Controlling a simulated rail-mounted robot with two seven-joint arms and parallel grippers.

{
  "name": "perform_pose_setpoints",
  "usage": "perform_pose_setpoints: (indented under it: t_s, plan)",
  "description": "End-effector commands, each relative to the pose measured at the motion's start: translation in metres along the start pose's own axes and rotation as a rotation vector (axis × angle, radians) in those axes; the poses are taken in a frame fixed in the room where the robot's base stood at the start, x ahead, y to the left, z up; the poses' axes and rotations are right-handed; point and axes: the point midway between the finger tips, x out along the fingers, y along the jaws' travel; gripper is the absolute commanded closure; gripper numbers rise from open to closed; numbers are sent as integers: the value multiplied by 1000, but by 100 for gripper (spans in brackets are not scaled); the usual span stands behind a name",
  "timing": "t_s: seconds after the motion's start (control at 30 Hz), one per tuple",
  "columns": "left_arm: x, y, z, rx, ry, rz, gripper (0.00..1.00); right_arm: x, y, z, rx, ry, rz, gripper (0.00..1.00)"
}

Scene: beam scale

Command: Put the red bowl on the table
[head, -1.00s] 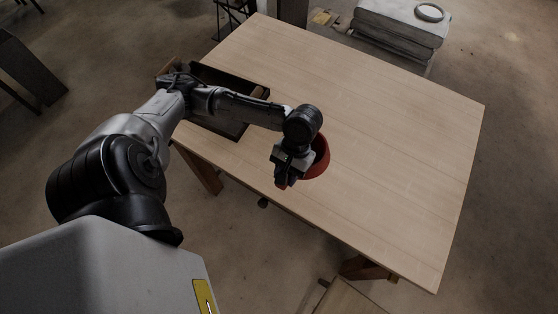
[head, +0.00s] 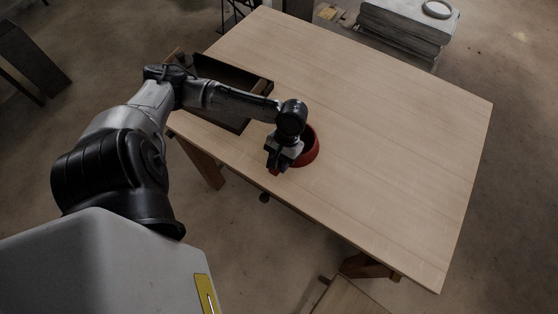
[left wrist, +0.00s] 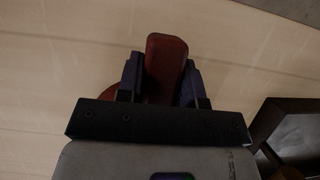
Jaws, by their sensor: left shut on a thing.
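The red bowl (head: 312,148) is at the near left part of the wooden table (head: 390,150), partly hidden by my left gripper in the head view. My left gripper (head: 274,168) is shut on the bowl's near side. In the left wrist view, a red part of the bowl (left wrist: 166,62) stands between the two dark fingers. Whether the bowl touches the tabletop or hangs just above it, I cannot tell. My right gripper is not in view.
A dark open box (head: 232,78) sits at the table's left edge, under and beside my left forearm. The middle and right of the tabletop are clear. A grey stack (head: 405,25) with a white ring (head: 437,9) stands beyond the far edge.

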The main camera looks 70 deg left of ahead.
Motion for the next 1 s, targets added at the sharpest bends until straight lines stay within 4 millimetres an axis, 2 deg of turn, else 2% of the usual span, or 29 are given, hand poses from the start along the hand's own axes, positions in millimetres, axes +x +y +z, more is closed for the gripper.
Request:
perform_pose_setpoints:
  t_s: [0.33,0.37,0.6,0.9,1.0]
  plan:
    - [0,0,-1,0,2,1,100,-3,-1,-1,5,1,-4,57]
    - [2,0,-1,0,1,1,65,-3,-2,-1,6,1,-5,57]
    - [2,0,-1,0,1,0,42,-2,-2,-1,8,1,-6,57]
    - [1,0,-1,1,2,0,41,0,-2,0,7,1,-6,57]
    - [-9,0,0,0,3,-1,41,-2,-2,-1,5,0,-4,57]
